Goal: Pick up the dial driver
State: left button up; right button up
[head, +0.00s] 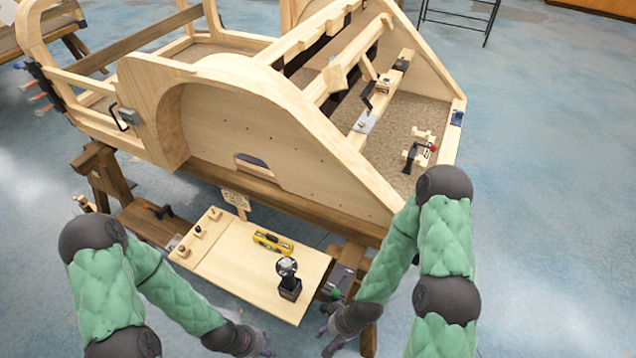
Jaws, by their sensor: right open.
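A tool with a round, dial-like head (287,267) stands upright in a dark square block on the pale wooden board at lower centre. It looks like the dial driver, but it is too small to be sure. My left gripper (262,345) is low at the bottom edge, in front of the board and left of this tool. Its fingers are too small to tell whether they are open. My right gripper (328,338) is open, below and right of the tool, near the board's front right corner. Both grippers are apart from the tool.
A yellow level (272,241) lies behind the tool on the board (230,262). Small knobbed pieces (197,230) stand at its left. A green and black tool (331,291) lies right of the board. The large wooden bodyframe (225,125) stands behind and above.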

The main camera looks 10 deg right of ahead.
aim_at(289, 280)
jog(key=l+u, duration=0.1)
jog(key=l, duration=0.4)
jog(key=k+l+u, duration=0.1)
jog(key=l, duration=0.35)
jog(key=k+l+u, duration=0.1)
jog(key=l, duration=0.4)
jog(key=k+l+u, duration=0.1)
jog(key=l, duration=0.35)
jog(key=i+l+u, duration=0.15)
jog(key=l, duration=0.1)
